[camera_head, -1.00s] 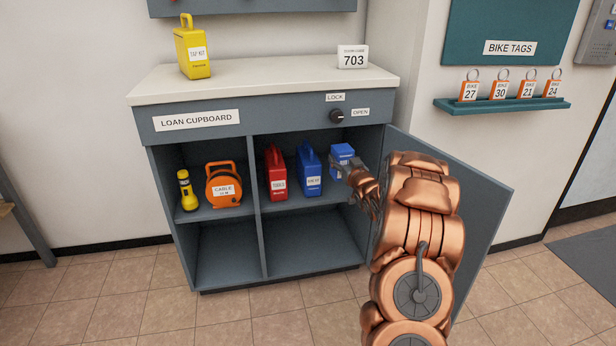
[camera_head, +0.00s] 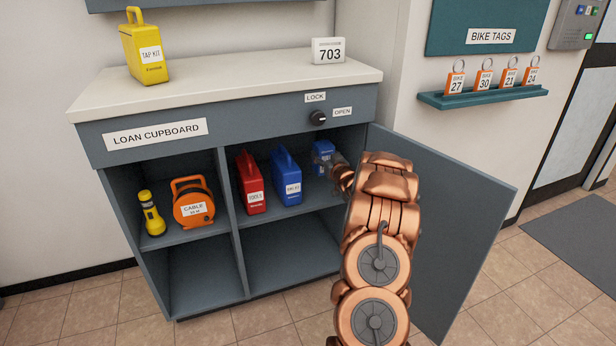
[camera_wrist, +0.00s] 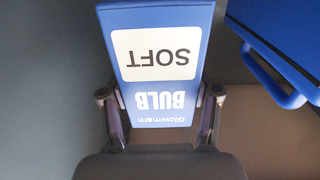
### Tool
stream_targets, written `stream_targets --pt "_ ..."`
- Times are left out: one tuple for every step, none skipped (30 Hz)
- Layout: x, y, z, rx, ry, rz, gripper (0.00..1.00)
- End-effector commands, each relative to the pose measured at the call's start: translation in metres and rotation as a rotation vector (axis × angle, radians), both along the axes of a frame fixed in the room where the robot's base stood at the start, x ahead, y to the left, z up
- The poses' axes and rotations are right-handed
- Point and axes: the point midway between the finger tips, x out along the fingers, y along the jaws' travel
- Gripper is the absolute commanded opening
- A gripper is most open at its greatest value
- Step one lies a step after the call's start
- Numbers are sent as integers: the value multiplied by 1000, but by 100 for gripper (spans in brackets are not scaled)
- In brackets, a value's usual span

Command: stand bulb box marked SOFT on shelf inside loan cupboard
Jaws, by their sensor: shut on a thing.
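The blue bulb box (camera_wrist: 156,100) fills the middle of the wrist view, its white SOFT label upside down there. My gripper (camera_wrist: 160,112) has a finger on each side of the box and is shut on it. In the head view the box (camera_head: 323,152) is at the right end of the upper shelf space of the loan cupboard (camera_head: 217,95), right of a blue case. My gripper (camera_head: 338,170) reaches in from the right, and the arm hides the box's lower part. I cannot tell whether its base touches the shelf (camera_head: 258,217).
A blue case (camera_head: 287,180) stands close left of the box, with a red case (camera_head: 250,185) beyond it. An orange cable reel (camera_head: 193,204) and yellow torch (camera_head: 151,215) are in the left compartment. The open door (camera_head: 450,220) stands right of my arm.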

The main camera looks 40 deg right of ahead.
Motion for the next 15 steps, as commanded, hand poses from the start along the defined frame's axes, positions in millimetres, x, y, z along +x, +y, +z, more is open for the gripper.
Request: stream_targets --pt "-2 -2 -14 3 2 -3 25" --pt "-2 -2 -20 4 2 -4 25" --pt "-2 -3 -27 3 2 -4 25" --pt "-3 -3 -32 3 1 -4 25" --pt "-3 -3 -36 2 2 -4 25" --pt "-3 -3 -40 1 1 -4 25" --pt "-3 -3 -42 1 1 -4 25" --pt "-3 -3 -43 1 0 -4 25" --pt "-2 -3 -45 1 0 -4 25" --pt "-2 -3 -47 1 0 -4 25" --pt "-2 -2 -50 1 0 -3 25" --pt "-2 -2 -54 1 0 -3 25" --pt "-2 -2 -58 1 1 -3 25" --pt "-2 -2 -62 1 1 -3 25" --pt "-2 -2 -68 2 2 -3 25"
